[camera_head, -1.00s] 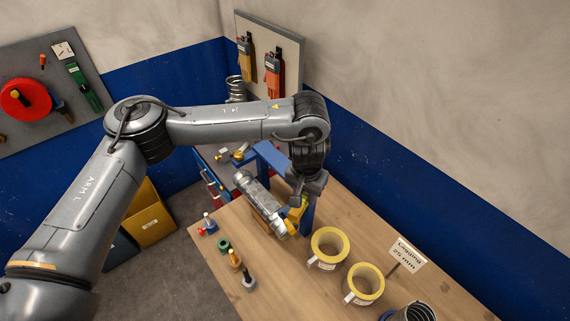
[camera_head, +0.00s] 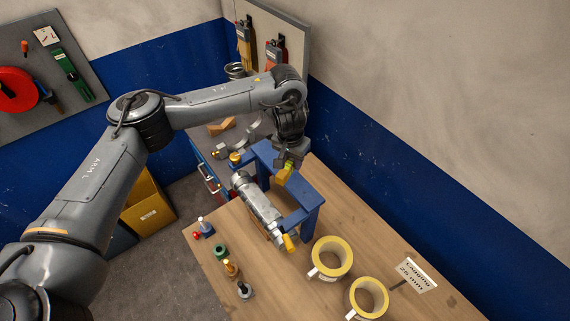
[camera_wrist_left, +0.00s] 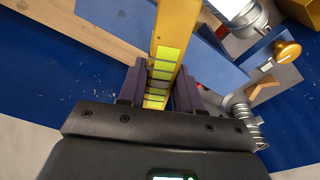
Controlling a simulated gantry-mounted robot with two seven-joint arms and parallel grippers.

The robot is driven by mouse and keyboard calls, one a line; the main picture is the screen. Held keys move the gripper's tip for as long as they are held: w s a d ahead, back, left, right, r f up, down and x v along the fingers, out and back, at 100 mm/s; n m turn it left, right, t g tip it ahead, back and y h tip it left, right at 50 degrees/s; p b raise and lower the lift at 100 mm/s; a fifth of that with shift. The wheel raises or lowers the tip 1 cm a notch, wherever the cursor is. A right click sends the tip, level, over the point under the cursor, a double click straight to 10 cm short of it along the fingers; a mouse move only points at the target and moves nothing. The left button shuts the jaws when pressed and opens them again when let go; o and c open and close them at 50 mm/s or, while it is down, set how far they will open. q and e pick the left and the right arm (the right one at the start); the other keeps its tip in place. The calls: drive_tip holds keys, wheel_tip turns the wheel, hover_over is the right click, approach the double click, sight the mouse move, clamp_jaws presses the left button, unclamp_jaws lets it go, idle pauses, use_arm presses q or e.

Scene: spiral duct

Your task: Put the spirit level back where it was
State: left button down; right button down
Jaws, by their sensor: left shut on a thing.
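The spirit level is a yellow bar with bright green vial windows. In the head view, part of the spirit level (camera_head: 285,174) shows just below my left gripper (camera_head: 291,158), over the blue frame (camera_head: 309,190). In the left wrist view, the spirit level (camera_wrist_left: 177,28) runs up from between the dark fingers of my left gripper (camera_wrist_left: 158,85), which is shut on it. My right gripper is not in view.
Tools hang on a wall board (camera_head: 285,30). A yellow bin (camera_head: 148,207) stands on the floor.

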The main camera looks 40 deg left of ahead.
use_arm(q)
drive_tip(key=a+f, duration=0.1)
drive_tip(key=w+a+f, duration=0.1)
drive_tip(key=a, duration=0.1)
drive_tip(key=shift+a+f, duration=0.1)
drive_tip(key=shift+a, duration=0.15)
wheel_tip(320, 180, down, 3)
drive_tip(key=shift+f+b, duration=0.2)
drive_tip(key=shift+b, duration=0.6)
drive_tip(key=shift+f, duration=0.3)
drive_tip(key=shift+f, duration=0.1)
drive_tip(key=c, duration=0.8)
unclamp_jaws()
drive_tip(key=shift+o, duration=0.2)
